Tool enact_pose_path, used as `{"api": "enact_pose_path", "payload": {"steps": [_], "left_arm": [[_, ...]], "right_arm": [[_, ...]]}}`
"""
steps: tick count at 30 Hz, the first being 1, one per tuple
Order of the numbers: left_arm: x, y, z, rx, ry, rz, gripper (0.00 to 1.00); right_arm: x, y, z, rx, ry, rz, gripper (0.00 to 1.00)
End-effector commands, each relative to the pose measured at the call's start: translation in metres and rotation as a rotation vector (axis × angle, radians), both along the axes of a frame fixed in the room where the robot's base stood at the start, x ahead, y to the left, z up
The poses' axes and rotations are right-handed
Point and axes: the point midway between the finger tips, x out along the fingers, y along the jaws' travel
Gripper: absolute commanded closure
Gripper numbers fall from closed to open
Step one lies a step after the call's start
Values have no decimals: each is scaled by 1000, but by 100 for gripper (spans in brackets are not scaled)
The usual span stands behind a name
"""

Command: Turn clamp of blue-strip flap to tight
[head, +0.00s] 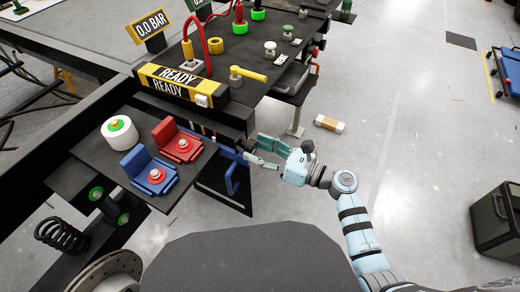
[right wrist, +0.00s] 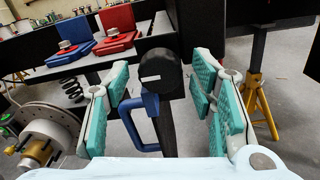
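A round black knob (right wrist: 158,72) with a white line across its face, which looks like the clamp, shows in the right wrist view. The line lies roughly level. A blue bar handle (right wrist: 140,122) hangs below it and also shows in the head view (head: 231,178), beside a dark hanging panel (head: 222,198). A blue strip (head: 229,153) runs along the edge above. My right gripper (head: 256,150) is open, its green pads on either side of the knob in the wrist picture. I cannot tell whether they touch it. My left gripper is out of view.
A dark shelf (head: 88,176) left of the gripper holds a blue seat-shaped block (head: 140,164), a red one (head: 166,134) and a white roll (head: 118,142). A yellow stand (right wrist: 256,92) is at right in the wrist view. The floor to the right is mostly free.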

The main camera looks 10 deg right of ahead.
Motion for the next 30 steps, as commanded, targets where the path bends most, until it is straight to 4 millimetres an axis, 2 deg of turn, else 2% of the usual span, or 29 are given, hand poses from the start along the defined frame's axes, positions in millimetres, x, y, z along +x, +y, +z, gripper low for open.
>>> {"api": "enact_pose_path", "payload": {"steps": [1, 7, 17, 30], "left_arm": [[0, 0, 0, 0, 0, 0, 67], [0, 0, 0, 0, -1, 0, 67], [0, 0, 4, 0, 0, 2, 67], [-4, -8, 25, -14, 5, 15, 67]], "right_arm": [[0, 0, 0, 0, 0, 0, 62], [0, 0, 0, 0, 0, 0, 94], [0, 0, 1, 26, 35, 1, 94], [0, 0, 2, 196, 269, 1, 94]]}}
